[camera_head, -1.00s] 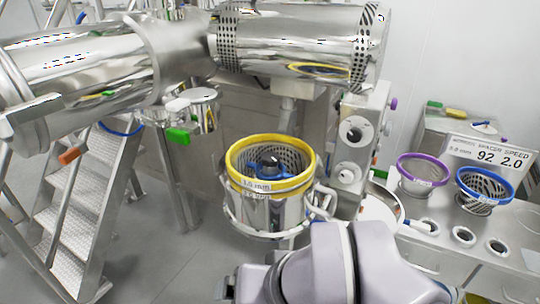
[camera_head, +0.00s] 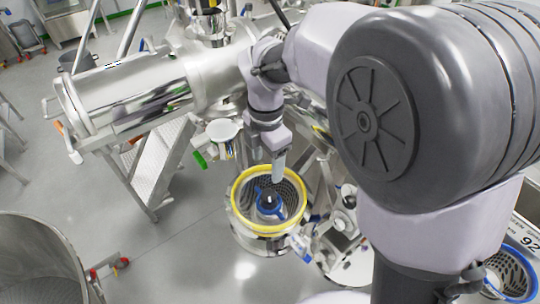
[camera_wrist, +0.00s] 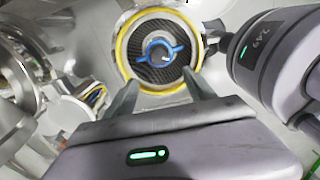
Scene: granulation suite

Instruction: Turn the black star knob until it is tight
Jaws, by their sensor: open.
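A dark knob (camera_head: 269,200) sits at the centre of a blue-armed part (camera_head: 280,210) inside the perforated basket with a yellow rim (camera_head: 236,200). Its star shape is too small to make out. In the wrist view the dark centre (camera_wrist: 160,55) lies ahead of my fingers, ringed by the blue part (camera_wrist: 146,52) and the yellow rim (camera_wrist: 120,60). My gripper (camera_head: 278,172) hangs over the basket, pointing down, apart from the knob. In the wrist view its two fingers (camera_wrist: 160,90) are spread with nothing between them.
A large shiny horizontal cylinder (camera_head: 140,105) and steps (camera_head: 155,165) stand left of the basket. A steel vessel (camera_head: 40,255) is at the lower left. A blue-rimmed basket (camera_head: 515,272) is at the lower right. Open floor (camera_head: 190,255) lies in front.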

